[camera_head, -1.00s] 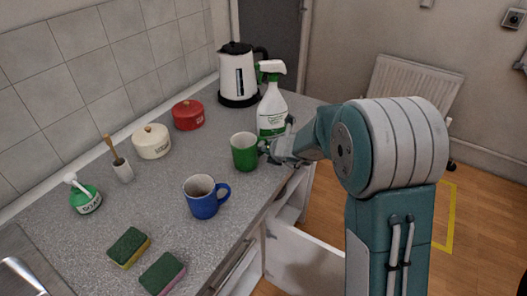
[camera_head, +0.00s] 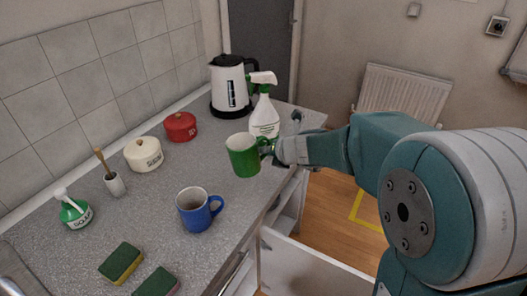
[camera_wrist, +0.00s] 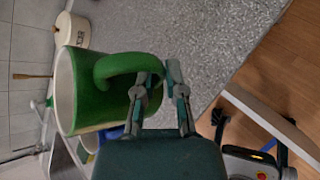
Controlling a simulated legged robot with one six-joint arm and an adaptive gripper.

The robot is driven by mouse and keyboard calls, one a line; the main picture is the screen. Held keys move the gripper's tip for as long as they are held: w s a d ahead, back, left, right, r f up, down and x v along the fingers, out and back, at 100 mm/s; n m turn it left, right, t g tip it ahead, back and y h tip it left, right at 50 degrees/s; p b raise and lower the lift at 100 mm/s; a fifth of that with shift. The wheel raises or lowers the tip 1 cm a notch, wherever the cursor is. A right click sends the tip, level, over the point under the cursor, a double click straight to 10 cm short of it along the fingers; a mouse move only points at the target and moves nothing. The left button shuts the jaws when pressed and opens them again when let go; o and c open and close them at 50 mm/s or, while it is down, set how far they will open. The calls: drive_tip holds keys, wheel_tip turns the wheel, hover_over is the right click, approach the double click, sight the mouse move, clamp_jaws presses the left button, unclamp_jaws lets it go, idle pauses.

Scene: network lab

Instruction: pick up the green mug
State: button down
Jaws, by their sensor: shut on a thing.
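The green mug (camera_head: 243,155) is upright or nearly so in the head view, near the counter's right edge, in front of the spray bottle. It looks raised a little off the counter. My gripper (camera_head: 272,150) is at the mug's right side, shut on its handle. In the wrist view the green mug (camera_wrist: 100,92) fills the left half, its pale inside facing left. The fingers of my gripper (camera_wrist: 158,82) close on the handle there. The head view hides most of the handle and fingertips.
A blue mug (camera_head: 198,210) stands nearer on the counter (camera_head: 150,220). A spray bottle (camera_head: 264,118) and a kettle (camera_head: 230,88) stand behind the green mug. Red (camera_head: 180,127) and cream (camera_head: 143,154) pots line the wall side. An open drawer (camera_head: 305,265) juts out below.

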drive_tip(key=s+d+r, duration=0.2)
drive_tip(key=s+r, duration=0.1)
drive_tip(key=s, duration=0.3)
drive_tip(key=shift+s+d, duration=0.25)
drive_tip(key=shift+d, duration=0.05)
drive_tip(key=shift+r, duration=0.1)
idle(2.1)
